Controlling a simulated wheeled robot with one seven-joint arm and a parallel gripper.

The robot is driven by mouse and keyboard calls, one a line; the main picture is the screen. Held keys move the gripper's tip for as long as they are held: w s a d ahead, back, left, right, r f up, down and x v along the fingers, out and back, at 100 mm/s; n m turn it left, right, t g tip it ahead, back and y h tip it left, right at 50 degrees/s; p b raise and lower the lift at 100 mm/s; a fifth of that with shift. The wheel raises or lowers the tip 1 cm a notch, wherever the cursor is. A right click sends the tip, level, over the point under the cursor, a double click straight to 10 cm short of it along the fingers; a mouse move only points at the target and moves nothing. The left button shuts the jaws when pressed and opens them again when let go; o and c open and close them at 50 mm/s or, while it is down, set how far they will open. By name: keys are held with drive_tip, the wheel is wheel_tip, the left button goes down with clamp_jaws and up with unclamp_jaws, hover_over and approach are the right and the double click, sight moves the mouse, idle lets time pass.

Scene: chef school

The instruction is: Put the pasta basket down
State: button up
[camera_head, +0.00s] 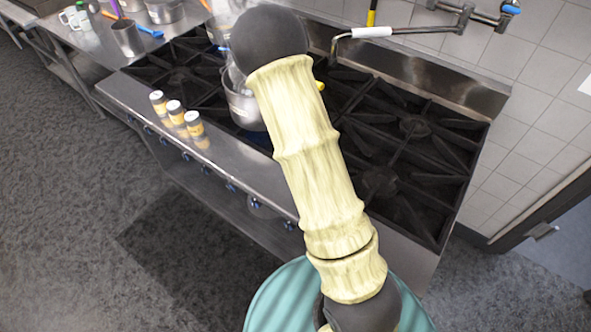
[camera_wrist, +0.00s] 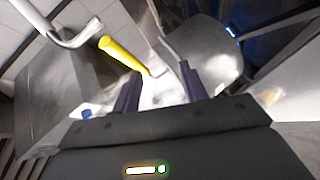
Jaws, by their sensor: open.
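A yellow handle (camera_wrist: 122,53), which looks like the pasta basket's, shows in the wrist view just beyond my gripper (camera_wrist: 160,84). My gripper's two dark fingers are spread apart, with nothing clearly clasped between them. A pale, blurred patch lies beyond the fingers; I cannot tell whether it is the basket's mesh. In the head view, a small yellow tip (camera_head: 320,86) shows just right of my arm, near a steel pot (camera_head: 241,104) on the stove. My arm hides my gripper and most of the basket there.
The black stove grates (camera_head: 410,130) to the right are clear. Three small jars (camera_head: 175,112) stand on the stove's front ledge. A pot-filler pipe (camera_head: 425,30) with a white sleeve reaches over the back. Cups and pans crowd the left counter (camera_head: 85,45).

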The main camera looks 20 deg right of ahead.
drive_tip(key=s+a+r+m+g+y, duration=0.1)
drive_tip(key=s+a+m+g, duration=0.2)
drive_tip(key=s, duration=0.4)
drive_tip(key=s+a+r+m+g+y, duration=0.2)
drive_tip(key=s+a+m+g, duration=0.1)
drive_tip(key=s, duration=0.5)
drive_tip(key=s+a+r+m+g+y, duration=0.1)
drive_tip(key=s+a+m+g+y, duration=0.1)
drive_tip(key=s, duration=0.6)
drive_tip(key=a+m+g, duration=0.1)
drive_tip(key=a+g, duration=0.1)
drive_tip(key=g, duration=0.1)
drive_tip(key=shift+r+m, duration=0.3)
